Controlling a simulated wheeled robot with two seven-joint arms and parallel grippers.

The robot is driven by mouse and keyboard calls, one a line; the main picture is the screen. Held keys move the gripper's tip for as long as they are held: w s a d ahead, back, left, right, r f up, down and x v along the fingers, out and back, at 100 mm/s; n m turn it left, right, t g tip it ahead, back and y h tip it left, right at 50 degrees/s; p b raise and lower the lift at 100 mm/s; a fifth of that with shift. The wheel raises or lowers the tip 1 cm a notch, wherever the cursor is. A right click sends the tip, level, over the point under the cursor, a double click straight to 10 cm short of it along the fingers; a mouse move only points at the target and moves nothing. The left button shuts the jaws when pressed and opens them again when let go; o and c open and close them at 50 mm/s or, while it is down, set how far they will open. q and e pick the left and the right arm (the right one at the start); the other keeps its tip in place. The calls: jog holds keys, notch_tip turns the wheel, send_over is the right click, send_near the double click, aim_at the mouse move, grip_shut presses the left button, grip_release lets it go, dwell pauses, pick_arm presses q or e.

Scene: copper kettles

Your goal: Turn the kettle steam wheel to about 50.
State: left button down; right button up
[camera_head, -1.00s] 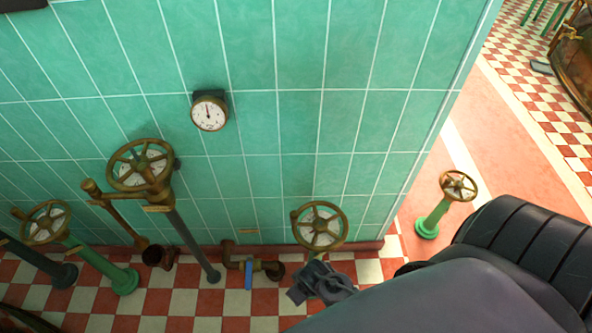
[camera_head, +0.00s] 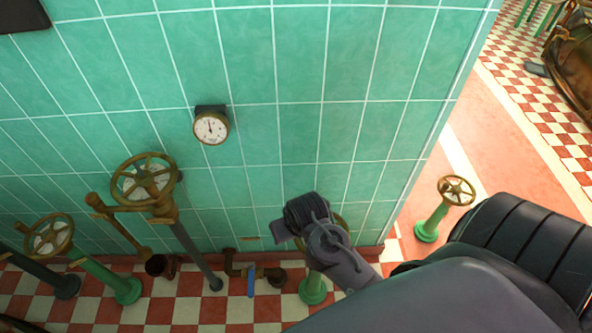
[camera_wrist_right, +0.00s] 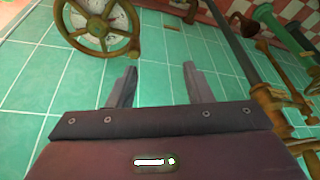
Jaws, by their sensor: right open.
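Several bronze handwheels with pale dials stand along the wall; I cannot read which is the kettle steam wheel. One wheel (camera_head: 342,222) on a green post (camera_head: 313,290) is mostly hidden behind my right gripper (camera_head: 290,224) in the head view. In the right wrist view a spoked wheel (camera_wrist_right: 98,28) with a dial behind it is at the upper left. There my right gripper (camera_wrist_right: 160,67) is open and empty, its fingers apart from the wheel, to its right. My left gripper is not in view.
A taller wheel (camera_head: 145,180) and a lower one (camera_head: 48,236) stand left. A small wheel (camera_head: 457,190) stands right, past the wall's corner. A round gauge (camera_head: 211,128) hangs on the green tiled wall. A pipe with a blue handle (camera_head: 251,284) is low on the wall.

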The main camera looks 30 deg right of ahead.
jog(key=w+d+f+m, duration=0.1)
jog(key=w+d+f, duration=0.1)
jog(key=f, duration=0.3)
jog(key=w+d+f+m+h, duration=0.1)
jog(key=w+d+f+m, duration=0.1)
jog(key=f, duration=0.4)
jog(key=w+d+f+m+h+b, duration=0.1)
jog(key=w+d+f+m, duration=0.1)
jog(key=f, duration=0.3)
jog(key=shift+w+d+f, duration=0.15)
jog(key=shift+w+f, duration=0.05)
jog(key=shift+w, duration=0.25)
jog(key=shift+w+d+f, duration=0.15)
jog(key=shift+w, duration=0.3)
grip_shut()
